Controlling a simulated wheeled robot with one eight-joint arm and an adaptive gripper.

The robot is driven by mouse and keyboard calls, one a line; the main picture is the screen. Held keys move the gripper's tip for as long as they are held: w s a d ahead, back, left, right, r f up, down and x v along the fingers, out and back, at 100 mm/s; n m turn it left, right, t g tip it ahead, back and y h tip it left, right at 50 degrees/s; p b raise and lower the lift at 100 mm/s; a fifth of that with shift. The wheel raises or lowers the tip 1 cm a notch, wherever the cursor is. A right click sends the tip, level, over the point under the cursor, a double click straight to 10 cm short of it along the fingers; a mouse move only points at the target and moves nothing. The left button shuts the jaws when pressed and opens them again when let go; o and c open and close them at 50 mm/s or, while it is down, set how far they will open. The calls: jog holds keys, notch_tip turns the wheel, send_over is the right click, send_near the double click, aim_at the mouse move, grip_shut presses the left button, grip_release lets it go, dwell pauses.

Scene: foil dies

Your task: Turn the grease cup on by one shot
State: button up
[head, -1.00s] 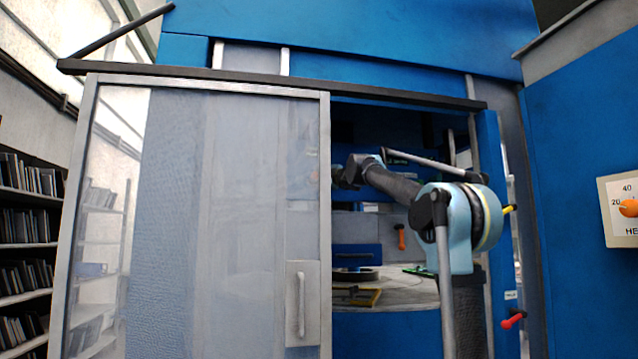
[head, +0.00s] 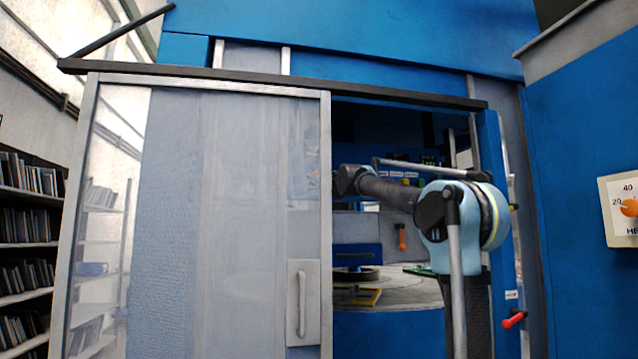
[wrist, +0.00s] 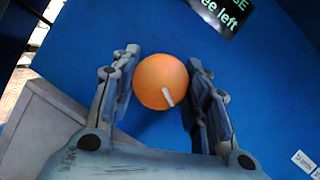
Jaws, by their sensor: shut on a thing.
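The grease cup's orange round cap (wrist: 160,82), with a white pointer mark pointing down and slightly right, is in the wrist view against a blue panel. My gripper (wrist: 163,60) is shut on it, one finger on each side. A dark label (wrist: 222,14), partly cut off, ends in "SE" and "ee left" above the cap. In the head view my arm reaches through the open doorway, and its end is hidden behind the door's frame, so gripper and cap do not show there.
A frosted sliding door (head: 215,220) covers the left of the opening. A round table (head: 400,290) with a yellow-edged item (head: 366,297) lies inside. A red handle (head: 514,319) and a dial (head: 626,206) are at the right. A grey block (wrist: 45,125) is left of my gripper.

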dwell(0.4)
jog(key=o, duration=1)
jog(key=shift+o, duration=0.2)
jog(key=v, duration=0.7)
jog(key=shift+f, duration=0.2)
jog(key=shift+s+d, duration=0.1)
jog(key=shift+d, duration=0.05)
